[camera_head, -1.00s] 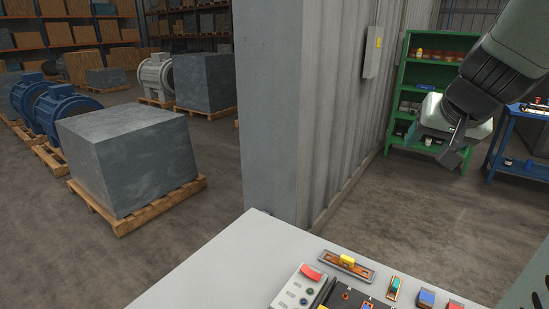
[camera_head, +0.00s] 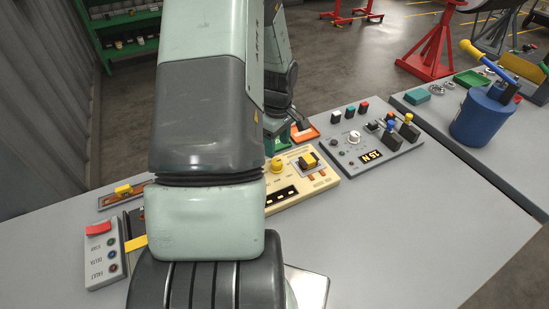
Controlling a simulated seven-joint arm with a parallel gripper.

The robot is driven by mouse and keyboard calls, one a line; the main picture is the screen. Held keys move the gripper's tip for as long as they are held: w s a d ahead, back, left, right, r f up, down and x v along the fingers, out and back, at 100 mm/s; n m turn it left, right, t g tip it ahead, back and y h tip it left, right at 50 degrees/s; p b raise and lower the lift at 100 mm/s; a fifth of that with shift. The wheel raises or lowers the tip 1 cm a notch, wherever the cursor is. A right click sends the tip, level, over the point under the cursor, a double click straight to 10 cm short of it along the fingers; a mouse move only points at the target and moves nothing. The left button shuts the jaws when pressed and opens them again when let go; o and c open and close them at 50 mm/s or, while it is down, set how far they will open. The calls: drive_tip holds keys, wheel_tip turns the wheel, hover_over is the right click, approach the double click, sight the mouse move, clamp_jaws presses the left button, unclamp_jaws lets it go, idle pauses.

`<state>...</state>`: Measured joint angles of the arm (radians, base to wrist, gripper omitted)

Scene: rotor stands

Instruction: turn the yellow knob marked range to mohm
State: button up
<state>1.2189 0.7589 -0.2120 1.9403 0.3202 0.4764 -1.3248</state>
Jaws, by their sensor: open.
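A cream panel (camera_head: 325,179) stands on the grey bench in the middle of the view. A round yellow knob (camera_head: 277,166) is on its left part, close beside the edge of my arm. A second yellow control (camera_head: 308,161) on a dark base is to its right. The panel's lettering is too small to read, so I cannot tell which is marked range or where mohm is. My gripper (camera_head: 290,121) shows only in part behind my arm, beyond the panel. It is open and apart from the knob. My arm hides the panel's left side.
A grey panel (camera_head: 388,152) with switches, levers and a lit display stands to the right. A control box (camera_head: 103,254) with a red switch is at left. An orange tray (camera_head: 304,133) lies behind the cream panel. The bench front right is clear.

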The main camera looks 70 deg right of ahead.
sight(277, 161)
wheel_tip(277, 161, down, 7)
drive_tip(key=shift+f, duration=0.1)
idle(0.3)
drive_tip(key=c, duration=1)
drive_tip(key=shift+c, duration=0.2)
